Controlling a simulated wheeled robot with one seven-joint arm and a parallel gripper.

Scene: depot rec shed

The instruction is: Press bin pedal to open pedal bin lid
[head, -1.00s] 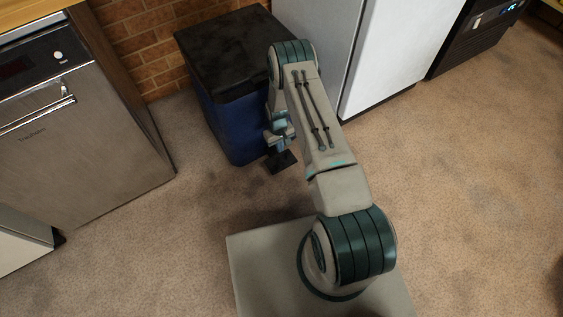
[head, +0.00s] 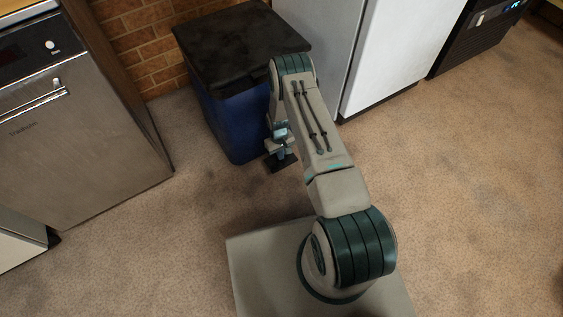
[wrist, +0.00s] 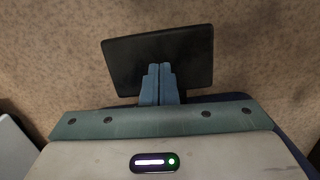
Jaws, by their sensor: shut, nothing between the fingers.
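The pedal bin has a dark blue body (head: 240,122) and a black lid (head: 235,42) that looks shut. Its pedal (head: 285,164), a flat black plate, sticks out low at the front near the floor. The pedal fills the upper middle of the wrist view (wrist: 190,52). My gripper (head: 281,153) points down over the pedal. In the wrist view its two fingers (wrist: 160,67) are together and empty, with their tips over the middle of the plate. I cannot tell whether they touch it. My arm hides part of the bin's right side.
A steel dishwasher (head: 75,140) stands left of the bin, and a white fridge (head: 395,45) stands close on its right. A black appliance (head: 475,35) is farther right. A brick wall (head: 140,45) is behind. The carpet floor (head: 460,190) at right is clear.

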